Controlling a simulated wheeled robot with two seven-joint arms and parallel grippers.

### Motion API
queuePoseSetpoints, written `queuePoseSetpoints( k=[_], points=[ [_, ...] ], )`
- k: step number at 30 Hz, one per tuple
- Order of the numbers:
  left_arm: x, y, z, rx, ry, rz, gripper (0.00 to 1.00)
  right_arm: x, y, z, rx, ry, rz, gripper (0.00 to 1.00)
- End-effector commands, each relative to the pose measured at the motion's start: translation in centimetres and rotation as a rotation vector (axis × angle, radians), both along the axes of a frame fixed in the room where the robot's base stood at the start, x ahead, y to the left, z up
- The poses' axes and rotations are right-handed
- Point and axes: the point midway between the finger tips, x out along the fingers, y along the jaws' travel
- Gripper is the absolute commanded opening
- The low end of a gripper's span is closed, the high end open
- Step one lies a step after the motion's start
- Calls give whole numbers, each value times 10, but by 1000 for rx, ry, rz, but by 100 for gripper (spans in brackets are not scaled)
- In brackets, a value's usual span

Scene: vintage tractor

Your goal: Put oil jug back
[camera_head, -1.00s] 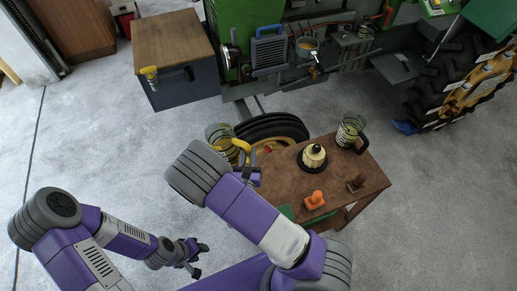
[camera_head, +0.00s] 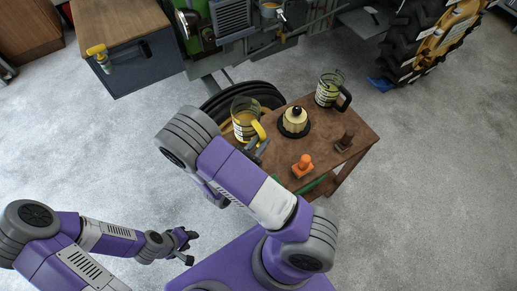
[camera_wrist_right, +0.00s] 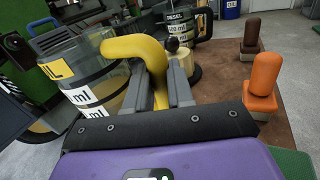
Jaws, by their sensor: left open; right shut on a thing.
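The oil jug (camera_head: 245,124) is a clear jug with a yellow handle and yellowish liquid at the back left corner of the small brown table (camera_head: 327,122). In the right wrist view the jug (camera_wrist_right: 95,82) shows a yellow label and white "ml" labels. My right gripper (camera_wrist_right: 163,78) is shut on its yellow handle. The jug looks nearly upright. Its base is hidden, so I cannot tell whether it touches the table. My left gripper (camera_head: 188,246) is open and empty, low over the floor at the lower left.
On the table stand a cream can with a black top (camera_head: 294,121), a diesel jug (camera_head: 328,88) with a black handle, an orange stamp-like object (camera_head: 302,165) and a brown one (camera_head: 345,140). Behind are a tractor wheel (camera_head: 239,93) and a blue-grey cabinet (camera_head: 139,65).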

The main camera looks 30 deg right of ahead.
Motion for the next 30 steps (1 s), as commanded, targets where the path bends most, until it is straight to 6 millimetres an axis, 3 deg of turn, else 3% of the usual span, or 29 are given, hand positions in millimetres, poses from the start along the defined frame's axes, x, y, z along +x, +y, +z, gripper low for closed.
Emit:
queuePoseSetpoints(
  k=[11, 22, 23, 27, 30],
  points=[
    [0, 0, -16, 0, 0, 0, 43, 0, 0, -41, -3, 0, 1, 0],
    [0, 0, -18, 0, 0, 0, 43, 0, 0, -44, -3, -2, 2, 0],
    [0, 0, -17, 0, 0, 0, 43, 0, 0, -44, 0, 0, 2, 27],
    [0, 0, -17, 0, 0, 0, 43, 0, 0, -43, 0, 0, 2, 48],
    [0, 0, -17, 0, 0, 0, 43, 0, 0, -43, 0, 0, 2, 51]
  ],
)
